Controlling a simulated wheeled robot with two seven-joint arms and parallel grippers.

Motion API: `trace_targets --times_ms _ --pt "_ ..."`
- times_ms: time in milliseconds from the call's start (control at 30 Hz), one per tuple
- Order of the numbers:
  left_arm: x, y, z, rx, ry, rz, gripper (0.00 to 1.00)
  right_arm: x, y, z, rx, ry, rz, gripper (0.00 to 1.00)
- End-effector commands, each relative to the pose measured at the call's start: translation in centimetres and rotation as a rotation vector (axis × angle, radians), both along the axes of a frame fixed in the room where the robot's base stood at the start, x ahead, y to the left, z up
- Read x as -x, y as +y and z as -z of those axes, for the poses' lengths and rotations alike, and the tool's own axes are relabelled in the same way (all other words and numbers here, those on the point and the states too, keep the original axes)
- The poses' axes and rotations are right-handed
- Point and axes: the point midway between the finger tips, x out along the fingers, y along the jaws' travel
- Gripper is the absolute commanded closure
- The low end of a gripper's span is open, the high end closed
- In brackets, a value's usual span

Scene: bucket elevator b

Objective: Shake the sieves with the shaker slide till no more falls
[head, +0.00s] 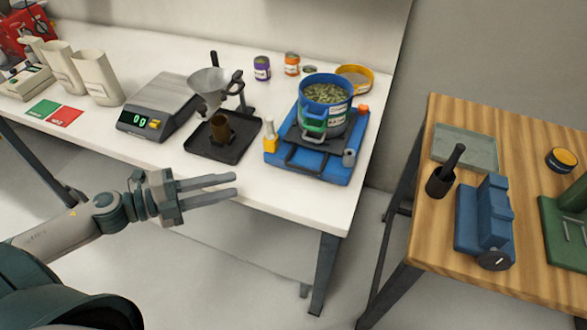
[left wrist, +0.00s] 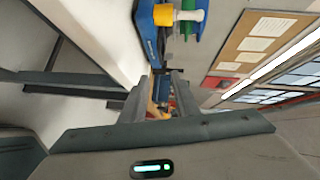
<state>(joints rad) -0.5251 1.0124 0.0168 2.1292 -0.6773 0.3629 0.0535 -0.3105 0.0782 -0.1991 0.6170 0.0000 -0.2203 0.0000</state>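The sieve stack (head: 338,118) stands on a black plate on the blue shaker base (head: 330,168) at the right end of the white table. Its top sieve has a blue rim and holds greenish grains; a green part shows on its front. A black loop handle (head: 303,157) is at the plate's front. My left gripper (head: 236,184) is open and empty, in front of the table edge, left of and apart from the shaker. My right gripper is out of view.
A black tray (head: 240,150) with a brown cup and a funnel (head: 209,84) on a stand are left of the shaker. A scale (head: 157,108) reads about 0 g. A yellow-rimmed sieve (head: 355,77) and small cans stand behind. A wooden table (head: 430,200) is right, across a gap.

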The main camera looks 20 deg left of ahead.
Motion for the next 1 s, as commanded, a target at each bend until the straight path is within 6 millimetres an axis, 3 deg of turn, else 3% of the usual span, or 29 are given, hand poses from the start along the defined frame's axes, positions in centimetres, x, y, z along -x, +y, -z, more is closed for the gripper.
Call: trace_targets --times_ms 133,400,1000 --pt "-0.2 -0.2 0.0 0.001 -0.001 -0.001 0.72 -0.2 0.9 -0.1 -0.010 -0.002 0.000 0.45" --pt "-1.3 -1.2 0.1 0.002 -0.001 -0.002 0.72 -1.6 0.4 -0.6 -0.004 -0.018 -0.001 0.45" --pt "-5.2 -5.5 0.8 0.002 -0.001 -0.003 0.72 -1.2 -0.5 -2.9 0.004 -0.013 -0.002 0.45"
